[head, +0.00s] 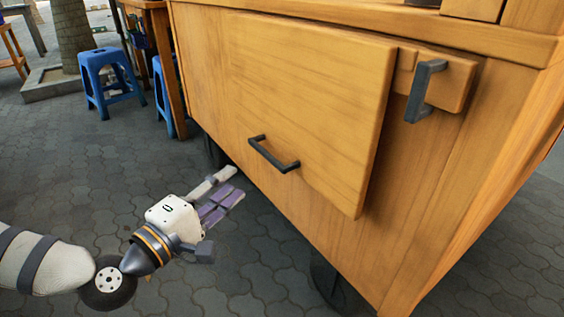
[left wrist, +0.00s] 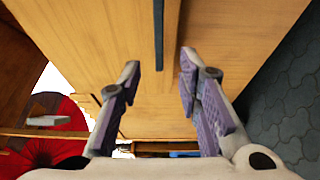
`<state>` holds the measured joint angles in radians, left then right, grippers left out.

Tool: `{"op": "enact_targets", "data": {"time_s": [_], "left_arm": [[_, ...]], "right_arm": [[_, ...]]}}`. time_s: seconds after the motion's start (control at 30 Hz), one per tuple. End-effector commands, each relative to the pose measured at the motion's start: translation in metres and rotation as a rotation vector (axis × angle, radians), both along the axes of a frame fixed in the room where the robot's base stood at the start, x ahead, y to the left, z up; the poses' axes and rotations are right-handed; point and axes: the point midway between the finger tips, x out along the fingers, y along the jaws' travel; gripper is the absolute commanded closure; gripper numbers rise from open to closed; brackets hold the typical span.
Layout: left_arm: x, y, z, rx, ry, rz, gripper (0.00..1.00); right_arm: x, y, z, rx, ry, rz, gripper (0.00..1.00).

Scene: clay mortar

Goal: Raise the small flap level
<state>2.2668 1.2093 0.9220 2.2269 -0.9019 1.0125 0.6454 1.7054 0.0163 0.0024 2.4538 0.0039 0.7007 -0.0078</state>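A wooden panel (head: 300,95) with a dark bar handle (head: 273,154) near its lower edge hangs on the cabinet's side. A smaller wooden front (head: 452,82) with an upright dark handle (head: 420,90) is to its upper right. I cannot tell for sure which is the small flap. My left gripper (head: 222,192) is below and left of the panel's handle, apart from it. In the left wrist view its fingers (left wrist: 160,62) are spread with nothing between them. A dark bar (left wrist: 158,35), seemingly the panel's handle, lies ahead of them. My right gripper is not in view.
The wooden cabinet (head: 425,210) stands on dark wheels over a paved floor (head: 70,170). Blue stools (head: 105,75) stand at the back left, beside a wooden table. Free floor lies left of the cabinet. A red umbrella-like shape (left wrist: 60,145) shows in the left wrist view.

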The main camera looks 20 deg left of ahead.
Motion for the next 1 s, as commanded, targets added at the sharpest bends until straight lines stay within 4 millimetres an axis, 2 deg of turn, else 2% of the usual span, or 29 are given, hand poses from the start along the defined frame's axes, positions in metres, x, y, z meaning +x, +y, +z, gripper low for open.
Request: {"op": "enact_targets", "data": {"time_s": [0.3,0.43,0.6,0.83,1.0], "left_arm": [[0.072,-0.022,-0.002,0.002,0.002,-0.004,0.68],[0.096,-0.028,-0.002,0.002,0.004,-0.003,0.68],[0.109,-0.032,0.000,0.002,0.004,-0.003,0.68],[0.110,-0.032,0.001,0.001,0.004,-0.003,0.68],[0.110,-0.032,0.001,0.001,0.004,-0.003,1.00]], "right_arm": [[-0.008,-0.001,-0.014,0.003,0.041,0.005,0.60],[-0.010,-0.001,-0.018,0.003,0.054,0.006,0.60],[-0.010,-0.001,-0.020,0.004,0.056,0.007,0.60],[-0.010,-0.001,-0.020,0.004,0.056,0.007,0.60],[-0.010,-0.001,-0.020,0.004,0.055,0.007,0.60]]}}
